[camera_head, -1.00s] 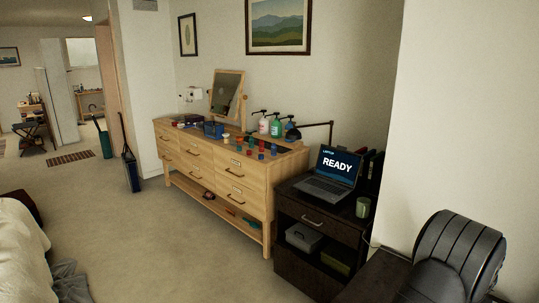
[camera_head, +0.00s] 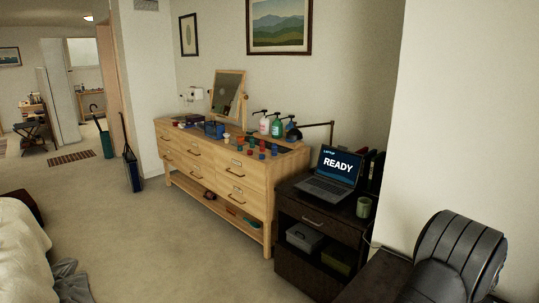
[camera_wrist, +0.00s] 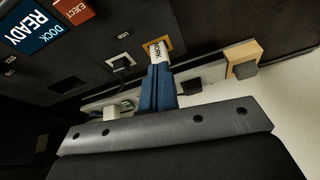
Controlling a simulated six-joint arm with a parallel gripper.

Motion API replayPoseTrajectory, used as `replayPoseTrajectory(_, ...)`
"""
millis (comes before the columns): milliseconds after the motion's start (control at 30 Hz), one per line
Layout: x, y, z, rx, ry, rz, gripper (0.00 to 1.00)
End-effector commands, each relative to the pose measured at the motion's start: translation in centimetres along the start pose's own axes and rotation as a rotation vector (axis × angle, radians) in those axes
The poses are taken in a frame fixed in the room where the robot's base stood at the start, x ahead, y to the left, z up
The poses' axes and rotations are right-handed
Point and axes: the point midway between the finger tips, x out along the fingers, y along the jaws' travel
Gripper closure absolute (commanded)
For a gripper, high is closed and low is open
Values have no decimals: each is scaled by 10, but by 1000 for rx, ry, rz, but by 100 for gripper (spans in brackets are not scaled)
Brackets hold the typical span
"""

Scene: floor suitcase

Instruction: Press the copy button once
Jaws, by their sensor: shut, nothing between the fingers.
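In the wrist view, my gripper (camera_wrist: 157,70) is shut, its blue fingers pointing up the picture at a dark panel. Their tips are close to a white piece marked WORK (camera_wrist: 158,52), set in a tan frame under a USB label. I cannot tell whether they touch it. A blue label reads DOCK READY (camera_wrist: 39,28) at the upper left, beside a red piece marked EJECT (camera_wrist: 75,10). No button marked copy can be made out. In the head view, a laptop (camera_head: 334,170) showing READY stands on a dark cabinet (camera_head: 318,216). My gripper is not visible there.
A tan block (camera_wrist: 243,58) is to the right. In the head view, a green mug (camera_head: 363,207) stands beside the laptop, and a wooden dresser (camera_head: 240,188) carries bottles and small coloured pieces. The carpet in front is clear.

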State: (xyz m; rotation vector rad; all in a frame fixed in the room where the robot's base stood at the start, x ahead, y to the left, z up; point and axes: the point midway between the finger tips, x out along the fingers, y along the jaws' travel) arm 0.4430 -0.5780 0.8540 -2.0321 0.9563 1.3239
Motion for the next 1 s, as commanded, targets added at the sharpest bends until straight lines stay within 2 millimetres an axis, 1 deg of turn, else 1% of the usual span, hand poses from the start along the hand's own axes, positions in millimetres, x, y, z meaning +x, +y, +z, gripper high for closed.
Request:
replayPoseTrajectory(767, -1, 0, 1, 16, -2, -5, 100)
replayPoseTrajectory(867, -4, 2, 5, 78, -11, -23, 100)
replayPoseTrajectory(967, -10, 4, 13, 205, -29, -61, 100)
replayPoseTrajectory(1000, -14, 5, 17, 277, -40, -83, 100)
